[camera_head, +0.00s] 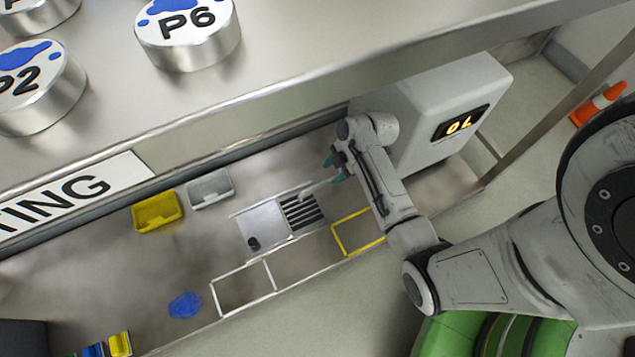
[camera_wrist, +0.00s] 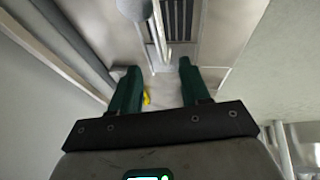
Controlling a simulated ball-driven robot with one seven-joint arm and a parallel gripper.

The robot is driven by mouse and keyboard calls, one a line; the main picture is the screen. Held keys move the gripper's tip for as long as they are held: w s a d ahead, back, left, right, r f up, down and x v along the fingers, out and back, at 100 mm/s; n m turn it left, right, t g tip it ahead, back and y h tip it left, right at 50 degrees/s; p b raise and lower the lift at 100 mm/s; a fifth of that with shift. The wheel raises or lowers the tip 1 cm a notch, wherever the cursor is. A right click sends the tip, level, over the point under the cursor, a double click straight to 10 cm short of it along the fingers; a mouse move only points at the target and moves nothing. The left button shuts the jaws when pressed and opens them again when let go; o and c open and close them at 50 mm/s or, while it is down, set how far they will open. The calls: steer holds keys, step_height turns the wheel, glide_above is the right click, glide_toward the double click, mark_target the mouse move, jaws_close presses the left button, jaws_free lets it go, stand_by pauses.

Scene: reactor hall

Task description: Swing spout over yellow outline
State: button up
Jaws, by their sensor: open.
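The yellow outline (camera_head: 341,243) is marked on the counter, partly hidden behind my arm in the head view. A pale, thin spout (camera_head: 318,188) reaches from beside a dark slotted grille (camera_head: 305,212) toward my gripper (camera_head: 337,170), left of and above the outline. My gripper has green fingers, spread open. In the wrist view the spout (camera_wrist: 158,28) runs down toward the gap between the fingers (camera_wrist: 157,85). I cannot tell whether a finger touches it. A small yellow patch (camera_wrist: 146,97) shows by the left finger.
A metal plate (camera_head: 263,222) with a black knob (camera_head: 253,243) adjoins the grille. A yellow bin (camera_head: 157,212) and a grey bin (camera_head: 209,187) stand to the left. A white box with a display (camera_head: 445,95) stands behind my arm. A blue item (camera_head: 185,305) lies front left.

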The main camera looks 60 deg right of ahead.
mark_target(319, 186)
steer(key=b+x, duration=0.4)
steer(key=x, duration=0.4)
steer(key=shift+w+f, duration=0.1)
steer(key=shift+f, duration=0.3)
jaws_close()
